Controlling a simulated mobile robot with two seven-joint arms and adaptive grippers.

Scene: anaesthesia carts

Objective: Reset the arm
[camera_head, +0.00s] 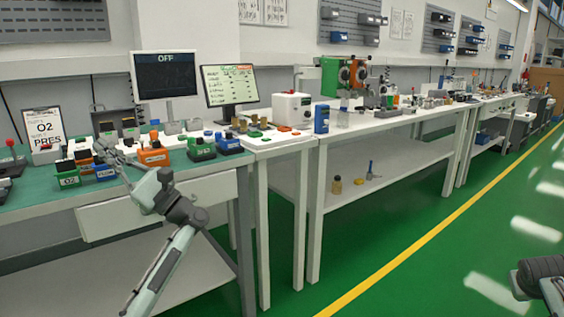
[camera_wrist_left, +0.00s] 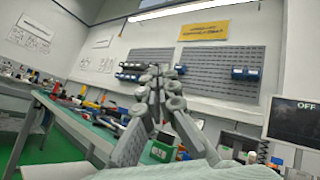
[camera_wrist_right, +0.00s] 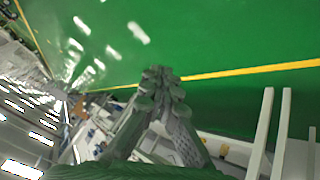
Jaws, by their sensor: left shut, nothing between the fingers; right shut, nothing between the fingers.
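My left gripper (camera_head: 106,149) is above the green-topped bench at the left of the head view, close to several coloured blocks. Its fingers are together and empty in the left wrist view (camera_wrist_left: 160,82). Whether it touches a block cannot be told. My right arm shows only as a link at the lower right edge of the head view, so its gripper is out of that picture. In the right wrist view my right gripper (camera_wrist_right: 160,80) is shut and empty, with green floor beyond it.
An orange block (camera_head: 153,155) and a green block (camera_head: 201,150) stand on the bench near the left gripper. A monitor marked OFF (camera_head: 165,75) and a clipboard (camera_head: 43,128) stand behind. White benches run to the right. The green floor (camera_head: 420,270) is clear.

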